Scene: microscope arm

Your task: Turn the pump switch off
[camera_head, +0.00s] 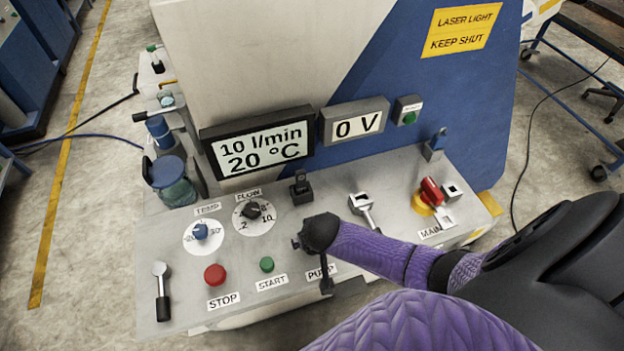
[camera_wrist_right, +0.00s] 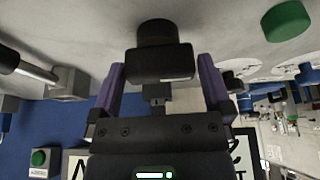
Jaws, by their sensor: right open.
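The panel's PUMP label (camera_head: 320,272) shows below my right wrist in the head view, partly covered by a slim dark part. A dark switch with a round base and a wide block (camera_wrist_right: 157,35) stands out from the panel in the right wrist view; I take it for the pump switch. My right gripper (camera_wrist_right: 160,72) is open, its purple fingers on either side of the block. I cannot tell whether they touch it. In the head view my right gripper (camera_head: 318,235) is over the panel, its fingertips hidden. My left gripper is out of view.
Left of the pump spot are a green START button (camera_head: 267,264) and a red STOP button (camera_head: 215,274). A black switch (camera_head: 301,188), a silver lever (camera_head: 365,208) and a red MAIN switch (camera_head: 430,193) stand nearby. Displays (camera_head: 258,141) rise behind the panel.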

